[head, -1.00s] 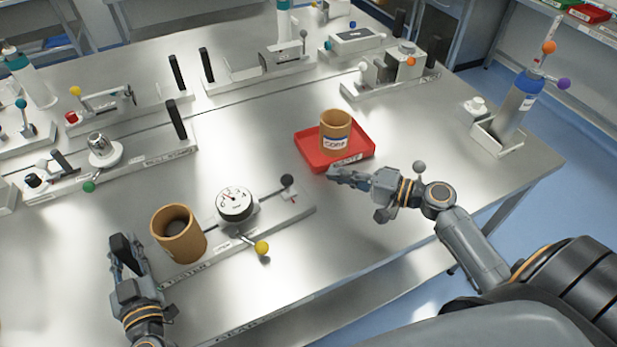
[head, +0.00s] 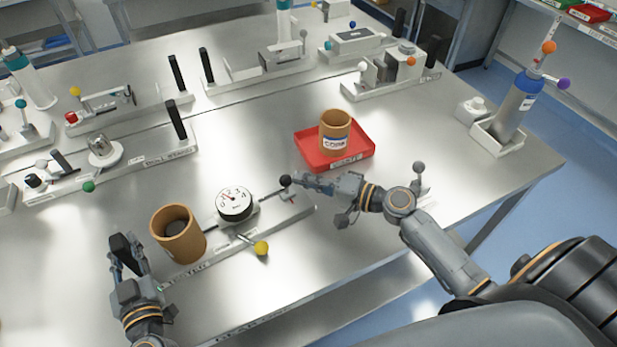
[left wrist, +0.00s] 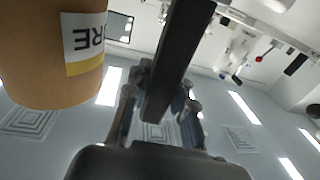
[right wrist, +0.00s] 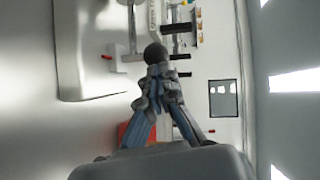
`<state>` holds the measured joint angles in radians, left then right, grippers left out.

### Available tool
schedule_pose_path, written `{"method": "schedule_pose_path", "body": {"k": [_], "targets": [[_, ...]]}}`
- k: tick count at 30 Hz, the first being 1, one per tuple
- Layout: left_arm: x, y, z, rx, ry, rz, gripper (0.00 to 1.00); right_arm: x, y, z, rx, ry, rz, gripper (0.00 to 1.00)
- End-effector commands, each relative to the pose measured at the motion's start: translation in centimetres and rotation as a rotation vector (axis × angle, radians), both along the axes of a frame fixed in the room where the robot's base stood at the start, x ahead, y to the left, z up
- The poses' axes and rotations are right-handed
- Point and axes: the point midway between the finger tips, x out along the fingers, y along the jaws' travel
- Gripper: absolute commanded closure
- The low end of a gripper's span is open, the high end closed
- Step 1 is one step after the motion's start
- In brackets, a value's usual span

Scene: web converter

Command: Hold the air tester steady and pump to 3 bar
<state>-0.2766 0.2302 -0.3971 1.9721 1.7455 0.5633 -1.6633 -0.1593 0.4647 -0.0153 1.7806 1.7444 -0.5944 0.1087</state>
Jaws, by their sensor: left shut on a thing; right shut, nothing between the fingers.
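The air tester (head: 215,243) is a pale base with a round white dial gauge (head: 235,203), a yellow-knobbed lever (head: 261,248) and a brown core (head: 178,235) on it. The dial's exact reading is too small to tell. My left gripper (head: 125,255) is shut on the black upright handle (head: 120,246) at the tester's left end; the handle also fills the left wrist view (left wrist: 178,65). My right gripper (head: 297,182) is shut and empty, its tips at the black pump knob (head: 285,180). In the right wrist view the knob (right wrist: 155,53) shows just beyond the fingertips; contact is unclear.
A red tray (head: 359,143) with another labelled brown core (head: 335,132) stands behind my right gripper. Other fixtures line the back, including a clamp unit (head: 400,66). The table's front right is clear.

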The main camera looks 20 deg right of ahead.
Motion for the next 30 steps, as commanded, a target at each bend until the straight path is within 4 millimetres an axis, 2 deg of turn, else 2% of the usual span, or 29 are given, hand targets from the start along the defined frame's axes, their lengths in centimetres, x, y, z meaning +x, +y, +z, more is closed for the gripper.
{"method": "schedule_pose_path", "body": {"k": [1, 6, 11, 23, 26, 30], "targets": [[-0.3, -0.1, -1.0, -0.002, 0.020, -0.002, 1.00, -0.2, 1.4, -0.1, 0.004, 0.000, 0.008, 1.00], [-0.3, -0.2, -1.0, -0.001, 0.020, -0.004, 1.00, -0.6, 4.7, 0.0, 0.006, 0.000, 0.008, 1.00], [-0.3, -0.2, -1.0, -0.001, 0.020, -0.005, 1.00, -0.7, 5.8, 0.0, 0.005, -0.001, 0.007, 1.00], [-0.3, -0.2, -1.0, -0.002, 0.021, -0.006, 1.00, -0.7, 5.2, 0.1, 0.003, -0.001, 0.005, 1.00], [-0.3, -0.2, -1.0, -0.002, 0.021, -0.005, 1.00, -0.9, 4.0, 0.3, 0.001, -0.001, 0.003, 1.00], [-0.3, -0.2, -1.0, -0.002, 0.021, -0.004, 1.00, -1.4, 1.2, 0.8, 0.002, 0.000, 0.004, 1.00]]}}
